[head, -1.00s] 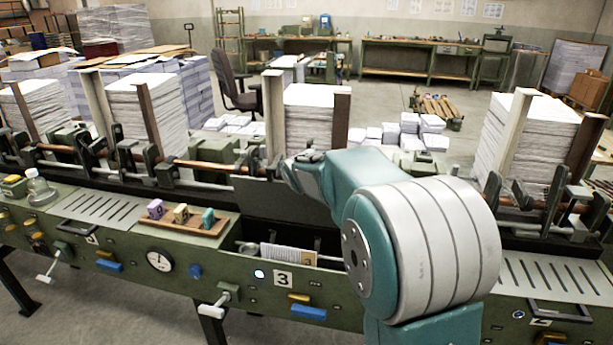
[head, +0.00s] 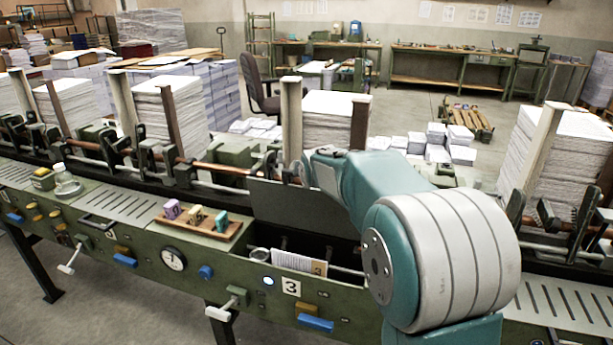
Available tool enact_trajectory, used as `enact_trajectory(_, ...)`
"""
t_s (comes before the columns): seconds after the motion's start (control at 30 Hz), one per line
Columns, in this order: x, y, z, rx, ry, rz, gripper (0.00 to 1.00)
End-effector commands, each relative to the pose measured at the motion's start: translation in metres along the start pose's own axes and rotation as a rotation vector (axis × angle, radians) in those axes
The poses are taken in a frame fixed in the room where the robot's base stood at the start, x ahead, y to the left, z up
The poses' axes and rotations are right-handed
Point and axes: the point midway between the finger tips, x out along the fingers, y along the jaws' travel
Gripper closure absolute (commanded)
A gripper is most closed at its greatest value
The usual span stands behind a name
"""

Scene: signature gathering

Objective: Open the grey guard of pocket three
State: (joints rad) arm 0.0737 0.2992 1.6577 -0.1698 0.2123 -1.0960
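Pocket three is marked by a white "3" plate (head: 291,287) on the green machine front. Its bay is open at the top, showing a dark inside with a bundle of printed sheets (head: 298,262) and a round metal part beside it. A plain grey panel (head: 290,207), seemingly the guard, stands raised at the back of this bay. My teal and white arm reaches over the right part of the bay. My gripper (head: 297,172) is small and mostly hidden at the arm's far end, close to the panel's top edge. Its fingers and any contact cannot be made out.
Slotted grey covers (head: 113,212) lie flat on the neighbouring bays. A wooden tray (head: 198,230) with three coloured blocks and a clear bottle (head: 64,180) stand left of the bay. Tall paper stacks (head: 333,118) and a rod with brackets run behind. Levers (head: 228,306) stick out in front.

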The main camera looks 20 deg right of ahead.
Motion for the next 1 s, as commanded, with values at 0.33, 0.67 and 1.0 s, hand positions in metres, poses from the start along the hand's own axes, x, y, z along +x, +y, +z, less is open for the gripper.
enact_trajectory(0.33,-0.005,0.000,-0.003,-0.002,0.002,0.002,0.46)
enact_trajectory(0.67,-0.062,0.001,-0.001,-0.003,0.002,0.003,0.46)
enact_trajectory(1.0,-0.112,0.000,0.000,-0.001,0.001,0.001,0.46)
